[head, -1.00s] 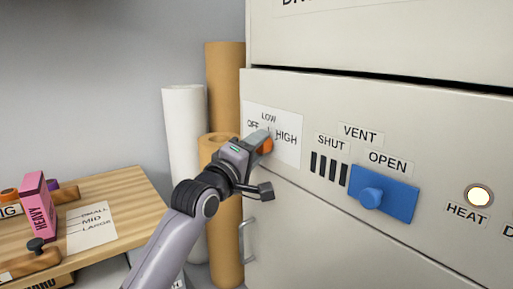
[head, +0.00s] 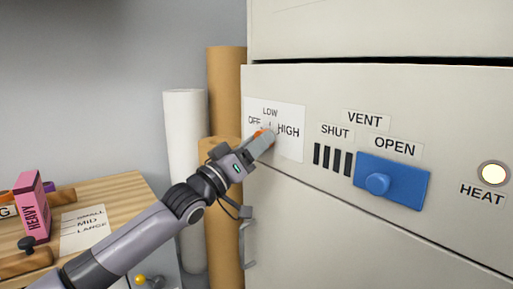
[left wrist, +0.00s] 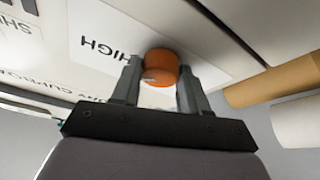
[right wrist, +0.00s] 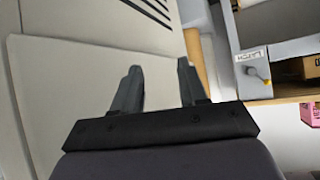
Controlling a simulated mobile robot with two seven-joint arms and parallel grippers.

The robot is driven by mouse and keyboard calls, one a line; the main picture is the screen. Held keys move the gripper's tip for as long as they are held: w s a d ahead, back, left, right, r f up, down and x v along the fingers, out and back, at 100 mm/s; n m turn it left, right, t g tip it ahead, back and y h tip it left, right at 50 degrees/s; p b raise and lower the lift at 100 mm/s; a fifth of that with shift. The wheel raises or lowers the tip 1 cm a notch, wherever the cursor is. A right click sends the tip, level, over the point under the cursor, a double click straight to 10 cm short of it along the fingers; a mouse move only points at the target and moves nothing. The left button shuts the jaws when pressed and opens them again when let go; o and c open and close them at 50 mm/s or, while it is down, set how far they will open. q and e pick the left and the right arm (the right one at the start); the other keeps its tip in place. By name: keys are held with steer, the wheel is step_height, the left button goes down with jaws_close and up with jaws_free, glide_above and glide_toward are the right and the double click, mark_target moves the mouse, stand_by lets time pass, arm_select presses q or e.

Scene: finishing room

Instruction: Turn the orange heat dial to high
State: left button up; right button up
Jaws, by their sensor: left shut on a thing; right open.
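The orange heat dial (head: 258,133) sits on a white label plate (head: 289,146) marked OFF, LOW and HIGH on the pale cabinet front. My left gripper (head: 262,141) is at the dial and hides most of it in the head view. In the left wrist view the dial (left wrist: 161,66) is between the two fingers (left wrist: 160,86), with the word HIGH upside down to its left. A small light mark shows on the dial; I cannot tell which setting it points to. My right gripper (right wrist: 160,86) is open and empty, in its own wrist view only.
A blue vent slider (head: 392,184) and a lit HEAT lamp (head: 494,173) are to the right on the cabinet. White (head: 184,130) and brown (head: 226,90) rolls stand left of it. A wooden bench (head: 110,194) with a pink HEAVY box (head: 33,207) is at far left.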

arm_select(q)
steer(key=shift+m+h, duration=0.3)
steer(key=shift+m, duration=0.6)
steer(key=shift+g, duration=0.3)
steer(key=shift+m, duration=0.3)
steer(key=o, duration=1)
steer(key=shift+o, duration=0.2)
steer(key=v, duration=0.7)
steer(key=shift+f, duration=0.15)
